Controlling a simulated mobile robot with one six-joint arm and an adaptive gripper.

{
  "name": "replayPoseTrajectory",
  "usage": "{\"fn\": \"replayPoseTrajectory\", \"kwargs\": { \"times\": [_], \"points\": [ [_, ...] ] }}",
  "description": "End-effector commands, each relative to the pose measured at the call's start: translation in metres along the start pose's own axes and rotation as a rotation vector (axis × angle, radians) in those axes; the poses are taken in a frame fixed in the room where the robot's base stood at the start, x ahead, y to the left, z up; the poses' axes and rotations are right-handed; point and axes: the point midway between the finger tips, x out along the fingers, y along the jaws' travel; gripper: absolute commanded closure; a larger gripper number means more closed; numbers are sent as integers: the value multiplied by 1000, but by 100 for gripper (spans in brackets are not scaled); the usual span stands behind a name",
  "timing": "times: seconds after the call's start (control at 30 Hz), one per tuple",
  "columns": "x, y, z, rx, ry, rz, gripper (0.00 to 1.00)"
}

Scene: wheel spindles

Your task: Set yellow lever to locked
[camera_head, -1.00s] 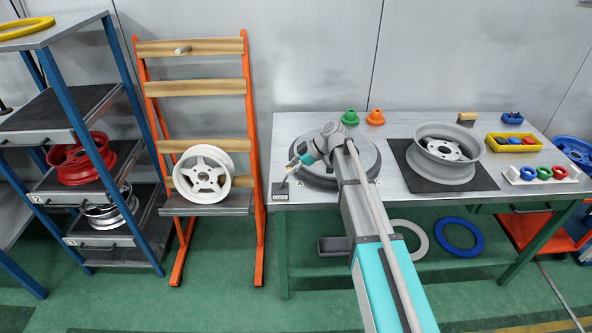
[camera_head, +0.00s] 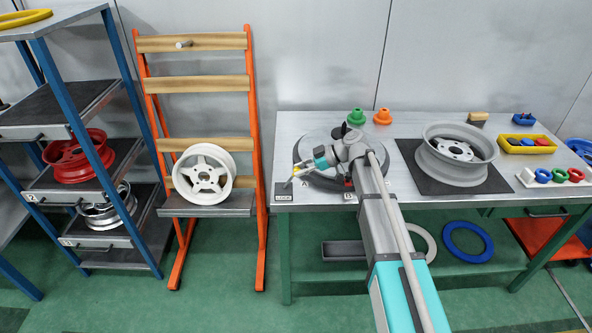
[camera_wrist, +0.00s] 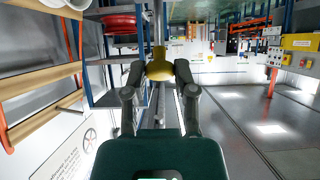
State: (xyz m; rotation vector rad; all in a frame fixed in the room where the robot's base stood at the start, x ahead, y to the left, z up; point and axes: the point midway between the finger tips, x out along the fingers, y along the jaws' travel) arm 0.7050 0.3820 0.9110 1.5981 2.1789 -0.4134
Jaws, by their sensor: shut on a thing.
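The yellow lever's yellow knob (camera_wrist: 159,65) sits between the fingertips of my gripper (camera_wrist: 158,74) in the wrist view, with its grey rod running beyond it. In the head view the lever (camera_head: 293,178) is small, a tilted rod at the table's front left, beside a dark label plate (camera_head: 283,192). My gripper (camera_head: 303,170) reaches it from the right, low over the table, shut on the knob. The plate's lettering is too small to read surely, and the lever's pivot is hard to make out.
A round turntable (camera_head: 312,146) lies under my arm, partly hidden. A grey wheel (camera_head: 455,155) lies on a black mat to the right. An orange rack (camera_head: 262,215) with a white wheel (camera_head: 203,174) stands left of the table.

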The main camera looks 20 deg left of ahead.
Motion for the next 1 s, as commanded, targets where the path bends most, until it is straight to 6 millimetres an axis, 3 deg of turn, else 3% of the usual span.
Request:
{"fn": "replayPoseTrajectory", "kwargs": {
  "times": [0.17, 0.2, 0.37, 1.0],
  "points": [
    [1, -2, 1, 0, -9, -4, 100],
    [2, -2, 1, -1, -9, -5, 57],
    [5, -2, -2, -4, -6, -9, 30],
    [5, -8, 1, 24, -23, -6, 30]
  ]
}}
